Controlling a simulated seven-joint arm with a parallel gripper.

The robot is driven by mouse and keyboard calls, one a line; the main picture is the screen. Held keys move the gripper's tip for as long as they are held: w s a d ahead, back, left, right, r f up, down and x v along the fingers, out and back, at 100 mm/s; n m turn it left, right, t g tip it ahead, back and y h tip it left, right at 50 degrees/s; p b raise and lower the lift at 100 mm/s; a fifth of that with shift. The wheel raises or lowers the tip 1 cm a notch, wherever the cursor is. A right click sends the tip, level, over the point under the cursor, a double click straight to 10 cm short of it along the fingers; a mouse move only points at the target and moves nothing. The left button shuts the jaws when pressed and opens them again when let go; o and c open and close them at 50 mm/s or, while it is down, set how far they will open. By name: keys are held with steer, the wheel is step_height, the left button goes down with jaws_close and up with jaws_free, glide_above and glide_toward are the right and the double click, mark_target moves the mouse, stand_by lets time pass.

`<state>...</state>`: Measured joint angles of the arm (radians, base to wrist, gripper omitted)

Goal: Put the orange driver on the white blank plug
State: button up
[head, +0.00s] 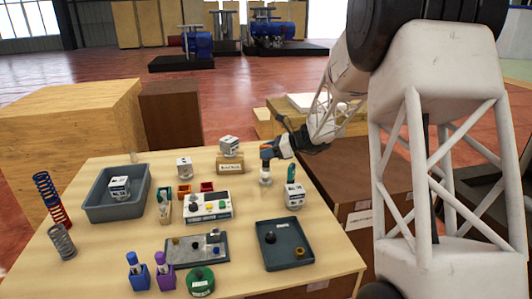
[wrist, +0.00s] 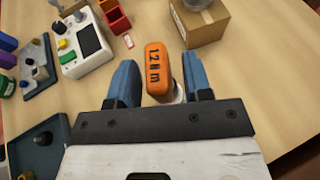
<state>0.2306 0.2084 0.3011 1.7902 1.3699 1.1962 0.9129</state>
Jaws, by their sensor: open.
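The orange driver (head: 266,153) stands upright near the far right of the table, over a pale, whitish piece (head: 265,177). In the wrist view the driver (wrist: 157,68) shows its end, marked "1.2 N m". In the head view my gripper (head: 274,150) reaches in from the right at the driver's top. I cannot tell whether the pale piece is the white blank plug; its joint with the driver is too small to read.
A cardboard box (head: 230,164) with a white-topped item stands behind left. A white device with buttons (head: 208,206) is at mid-table. A dark tray (head: 284,262) lies in front, a grey bin (head: 101,206) at left. A white-labelled item (head: 294,196) stands close by at right.

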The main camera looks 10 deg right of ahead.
steer(key=v, duration=1.1)
steer(key=shift+s+r, duration=0.1)
steer(key=shift+r, duration=0.05)
stand_by(0.5)
steer(key=s+a+r+n+g+h, duration=0.25)
steer(key=s+a+n, duration=0.3)
steer(key=s, duration=0.55)
steer(key=s+a+r+n+g+h, duration=0.25)
steer(key=s+a+n, duration=0.3)
steer(key=s, duration=0.65)
steer(key=s+f+n+t+h, duration=0.2)
steer(key=s+n+h, duration=0.5)
steer(key=s, duration=1.8)
steer(key=f+n, duration=0.1)
steer(key=n, duration=0.3)
steer(key=shift+a+f+h, duration=0.15)
steer(key=shift+a+h, duration=0.15)
steer(key=shift+h, duration=0.1)
